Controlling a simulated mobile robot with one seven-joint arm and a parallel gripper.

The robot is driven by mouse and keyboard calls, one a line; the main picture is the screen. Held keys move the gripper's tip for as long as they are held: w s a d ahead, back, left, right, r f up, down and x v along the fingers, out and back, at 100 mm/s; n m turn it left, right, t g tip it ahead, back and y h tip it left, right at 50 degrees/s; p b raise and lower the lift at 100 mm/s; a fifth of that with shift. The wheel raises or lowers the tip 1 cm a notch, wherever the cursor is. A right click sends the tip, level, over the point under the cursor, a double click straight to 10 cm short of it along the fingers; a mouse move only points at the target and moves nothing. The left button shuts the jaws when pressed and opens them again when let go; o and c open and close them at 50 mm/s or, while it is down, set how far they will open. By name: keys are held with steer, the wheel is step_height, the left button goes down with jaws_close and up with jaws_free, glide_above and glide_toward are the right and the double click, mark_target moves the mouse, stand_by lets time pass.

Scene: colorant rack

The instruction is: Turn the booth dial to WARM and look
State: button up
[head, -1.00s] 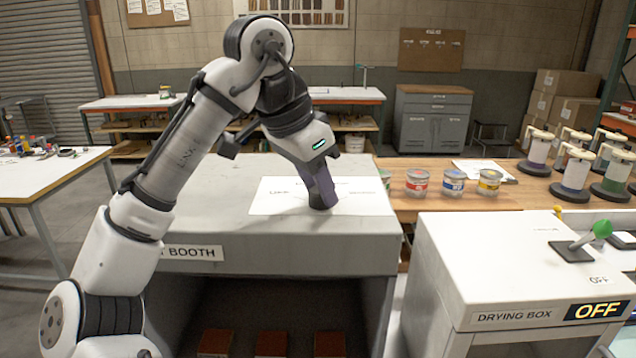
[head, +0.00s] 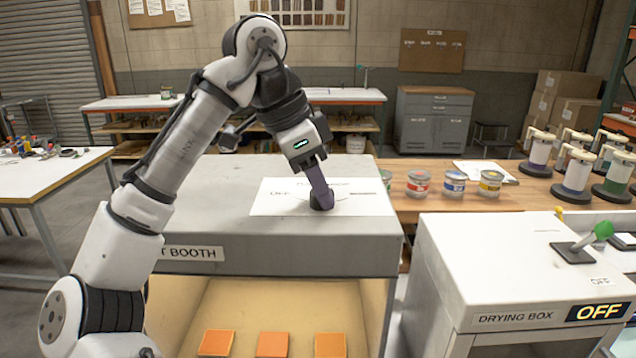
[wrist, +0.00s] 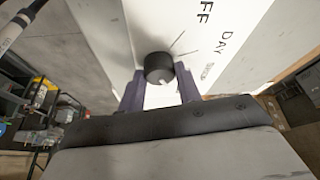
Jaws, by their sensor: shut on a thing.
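The light booth (head: 230,240) is a grey box with a white label plate (head: 270,200) on top. The black booth dial (head: 322,201) stands on that plate; it also shows in the wrist view (wrist: 158,67), with the words OFF and DAY readable near it. My gripper (head: 320,190) reaches down from above with its purple fingers shut on the dial. In the wrist view the fingers (wrist: 160,88) sit either side of it. The booth's inside (head: 270,300) glows yellowish. Three orange tiles (head: 272,344) lie in it. Which label the dial points at is unclear.
A drying box (head: 520,270) with a green-knobbed lever (head: 602,231) and an OFF display stands at the right. Several paint tins (head: 453,183) and white-and-black dispensers (head: 577,172) stand on the wooden bench behind. A table with small items is at the left.

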steer(key=o, duration=1)
steer(key=v, duration=1.4)
steer(key=shift+f, duration=0.15)
